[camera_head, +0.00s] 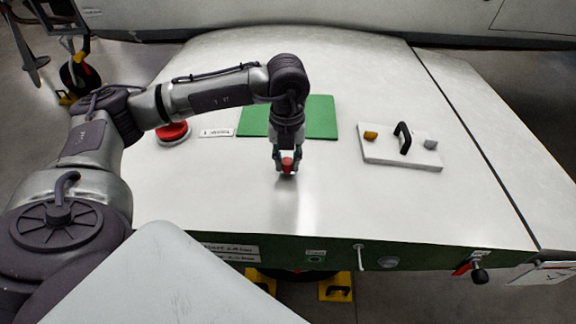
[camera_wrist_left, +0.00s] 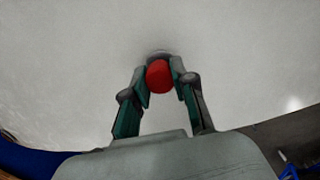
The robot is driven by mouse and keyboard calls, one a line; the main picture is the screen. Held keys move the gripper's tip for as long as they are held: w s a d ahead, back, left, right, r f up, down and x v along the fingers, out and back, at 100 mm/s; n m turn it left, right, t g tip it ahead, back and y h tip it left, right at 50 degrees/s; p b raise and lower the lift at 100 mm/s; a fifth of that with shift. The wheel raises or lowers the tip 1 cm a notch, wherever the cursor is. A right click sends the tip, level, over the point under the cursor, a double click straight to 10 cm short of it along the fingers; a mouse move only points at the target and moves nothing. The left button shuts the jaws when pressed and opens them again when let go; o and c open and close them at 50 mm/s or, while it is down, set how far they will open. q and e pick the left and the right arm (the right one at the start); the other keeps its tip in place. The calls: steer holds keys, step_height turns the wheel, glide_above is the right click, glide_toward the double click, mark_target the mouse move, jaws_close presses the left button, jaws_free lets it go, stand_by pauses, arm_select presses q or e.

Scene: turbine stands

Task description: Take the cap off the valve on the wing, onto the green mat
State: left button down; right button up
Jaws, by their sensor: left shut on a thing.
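The red cap (camera_head: 287,164) is between the fingers of my left gripper (camera_head: 287,166), over the white wing surface in front of the green mat. My left gripper points down and is shut on it. In the left wrist view the red cap (camera_wrist_left: 159,76) sits between the two fingertips (camera_wrist_left: 159,80), with a small grey rim behind it at the wing. I cannot tell whether the cap still touches the valve, which is mostly hidden. The green mat (camera_head: 320,118) lies flat behind the gripper, partly covered by my arm. My right gripper is not in view.
A red round thing (camera_head: 172,131) on a pale base and a small label plate (camera_head: 216,132) stand left of the mat. A white board (camera_head: 385,157) with a black handle lies to the right. The wing's front edge (camera_head: 340,247) carries fittings. The wing between is clear.

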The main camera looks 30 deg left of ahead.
arm_select(q)
steer(key=shift+r, duration=0.2)
steer(key=shift+r+p, duration=0.55)
steer(key=shift+r, duration=0.3)
